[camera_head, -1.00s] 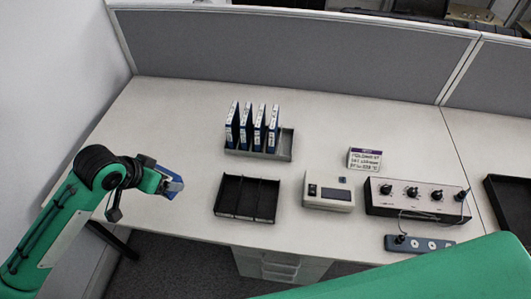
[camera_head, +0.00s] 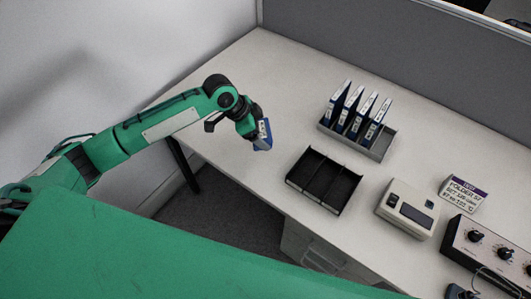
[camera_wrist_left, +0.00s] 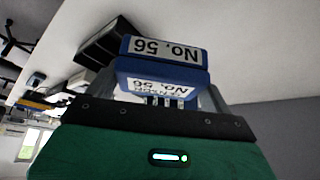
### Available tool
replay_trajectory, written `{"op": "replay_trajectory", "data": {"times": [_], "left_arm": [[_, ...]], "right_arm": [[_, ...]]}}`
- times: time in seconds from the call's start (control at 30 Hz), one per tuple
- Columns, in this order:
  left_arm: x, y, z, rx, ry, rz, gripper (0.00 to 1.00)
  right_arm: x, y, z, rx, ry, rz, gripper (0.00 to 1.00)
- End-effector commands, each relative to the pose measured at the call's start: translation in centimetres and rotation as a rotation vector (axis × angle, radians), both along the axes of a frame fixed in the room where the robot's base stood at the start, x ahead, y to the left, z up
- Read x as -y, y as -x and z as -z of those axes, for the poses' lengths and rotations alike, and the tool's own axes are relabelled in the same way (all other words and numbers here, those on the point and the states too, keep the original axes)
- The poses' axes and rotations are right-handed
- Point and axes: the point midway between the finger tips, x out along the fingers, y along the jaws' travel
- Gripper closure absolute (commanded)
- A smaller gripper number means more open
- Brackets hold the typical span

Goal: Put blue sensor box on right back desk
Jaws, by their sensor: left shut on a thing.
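My left gripper (camera_head: 256,128) is shut on a blue box (camera_head: 264,137) with a white label, held over the left part of the desk (camera_head: 240,85), near its front edge. In the left wrist view the box (camera_wrist_left: 165,52) sits between the two fingers and its white labels read "No, 56". My right gripper is not in view.
A grey rack (camera_head: 375,152) holds several blue binders. In front of it is an empty black tray (camera_head: 338,210) with dividers. To the right are a beige meter (camera_head: 392,205), a label sign (camera_head: 464,192) and a black control box (camera_head: 480,253). A grey partition (camera_head: 350,50) stands behind.

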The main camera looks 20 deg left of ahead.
Motion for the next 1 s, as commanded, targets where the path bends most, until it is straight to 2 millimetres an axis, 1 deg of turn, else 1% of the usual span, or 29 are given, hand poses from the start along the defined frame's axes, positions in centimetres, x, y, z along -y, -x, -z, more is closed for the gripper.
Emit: {"op": "replay_trajectory", "data": {"times": [0.03, 0.2, 0.33, 0.4, 0.57, 0.63, 0.8, 0.87, 1.0], "left_arm": [[0.0, 0.0, 1.3, -0.005, 0.001, -0.002, 0.43], [0.0, 0.1, 5.8, -0.004, 0.000, -0.002, 0.43], [0.1, 0.0, 8.3, -0.002, 0.001, -0.001, 0.43], [0.1, 0.0, 9.2, -0.002, 0.001, -0.001, 0.43], [0.1, 0.0, 10.1, 0.000, 0.001, 0.000, 0.43], [0.1, 0.0, 10.8, 0.000, 0.000, -0.001, 0.43], [0.1, 0.0, 13.2, -0.001, 0.000, -0.002, 0.43], [0.1, 0.0, 13.6, 0.000, 0.001, -0.001, 0.43], [0.1, 0.0, 13.6, 0.002, 0.001, 0.000, 0.43]], "right_arm": [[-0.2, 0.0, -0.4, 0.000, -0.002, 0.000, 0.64], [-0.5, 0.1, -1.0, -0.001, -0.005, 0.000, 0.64], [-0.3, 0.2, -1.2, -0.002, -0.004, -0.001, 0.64], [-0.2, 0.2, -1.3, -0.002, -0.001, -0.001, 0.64], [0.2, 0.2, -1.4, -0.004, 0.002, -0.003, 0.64], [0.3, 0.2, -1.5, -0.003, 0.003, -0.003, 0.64], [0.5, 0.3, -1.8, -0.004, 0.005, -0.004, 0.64], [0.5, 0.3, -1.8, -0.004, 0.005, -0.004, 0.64], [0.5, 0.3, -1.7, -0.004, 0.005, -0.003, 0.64]]}}
